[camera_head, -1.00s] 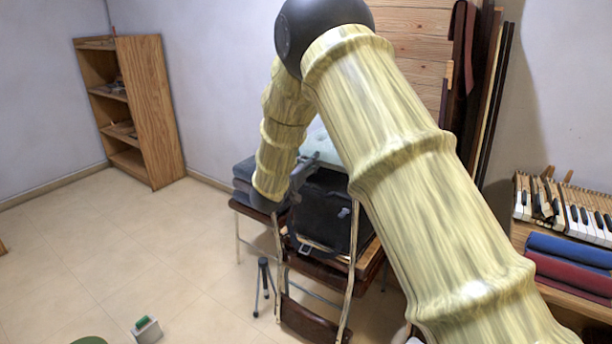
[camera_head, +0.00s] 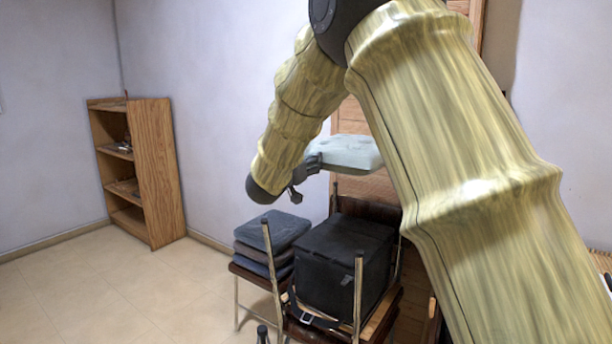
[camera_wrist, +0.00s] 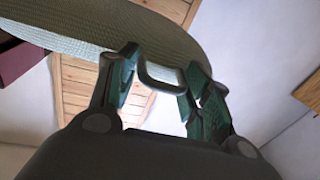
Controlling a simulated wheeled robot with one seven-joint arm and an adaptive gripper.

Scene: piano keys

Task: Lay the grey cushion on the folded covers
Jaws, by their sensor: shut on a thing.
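The pale grey cushion (camera_head: 347,152) is up in the air, roughly level, above and behind the black case in the head view; my arm hides its right end. My gripper (camera_head: 310,166) is shut on its left edge. In the wrist view the cushion (camera_wrist: 110,25) spans the top, with a dark loop between the fingers of my gripper (camera_wrist: 162,80). A stack of folded blue-grey and brown cloths (camera_head: 270,246), perhaps the folded covers, lies on a chair to the lower left of the cushion, apart from it.
A black case (camera_head: 345,262) sits on a chair beside the stack, with chair legs (camera_head: 357,295) sticking up around it. A wooden shelf (camera_head: 155,170) stands against the left wall. Floor (camera_head: 90,300) is clear at the left. My arm covers much of the right.

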